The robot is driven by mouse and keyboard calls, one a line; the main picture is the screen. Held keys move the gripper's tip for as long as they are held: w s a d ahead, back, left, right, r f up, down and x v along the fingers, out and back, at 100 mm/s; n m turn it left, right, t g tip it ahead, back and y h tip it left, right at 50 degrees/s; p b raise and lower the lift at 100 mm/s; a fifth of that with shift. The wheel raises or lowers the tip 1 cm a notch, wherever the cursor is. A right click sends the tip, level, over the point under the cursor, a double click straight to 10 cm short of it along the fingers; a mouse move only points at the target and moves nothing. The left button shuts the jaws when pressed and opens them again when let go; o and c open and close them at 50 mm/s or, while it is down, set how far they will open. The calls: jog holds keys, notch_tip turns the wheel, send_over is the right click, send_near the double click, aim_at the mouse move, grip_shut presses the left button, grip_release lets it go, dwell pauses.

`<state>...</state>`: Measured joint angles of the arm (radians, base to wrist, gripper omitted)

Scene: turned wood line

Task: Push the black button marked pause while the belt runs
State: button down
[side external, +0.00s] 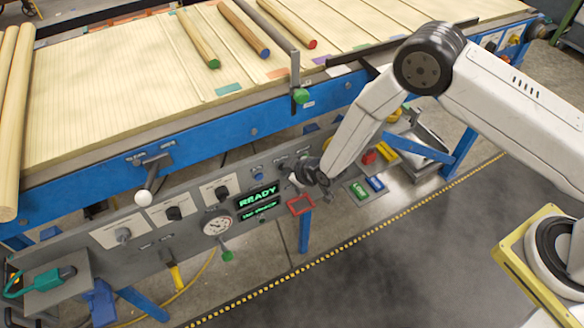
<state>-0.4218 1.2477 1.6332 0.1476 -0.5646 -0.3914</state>
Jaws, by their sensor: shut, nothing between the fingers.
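My gripper (294,181) is at the right end of the grey control panel (190,228), just right of the green READY display (258,196). It is shut and empty, with its tips close to the panel face; I cannot tell whether they touch it. No black button with a readable pause mark shows; the small controls beside the gripper are too small to tell apart, and the gripper and wrist hide part of that area. The belt (110,100) is pale and ribbed. One still picture does not show whether it runs.
Wooden rods (240,30) with coloured ends lie on the belt. A white-knobbed lever (143,197) and a green-tipped stop (301,96) stick out from the blue rail (200,135). A red square frame (300,204) sits below my gripper. Green (359,190) and blue (376,184) blocks lie right.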

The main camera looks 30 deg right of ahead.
jog(key=shift+s, duration=0.6)
jog(key=shift+s, duration=0.1)
jog(key=shift+s, duration=2.45)
jog(key=s+d+r+m+g+h, duration=0.2)
jog(key=s+d+r+m+g, duration=0.15)
jog(key=d+r, duration=1.05)
jog(key=s+d+r+m+g, duration=0.1)
jog(key=s+d+r+m, duration=0.1)
jog(key=s+r, duration=0.3)
jog(key=s+d+r+m+g+h, duration=0.1)
jog(key=s+d+r+m+g, duration=0.1)
jog(key=s+d+r, duration=0.3)
jog(key=s, duration=0.3)
jog(key=shift+s+d+r, duration=0.15)
jog(key=shift+d+r, duration=0.05)
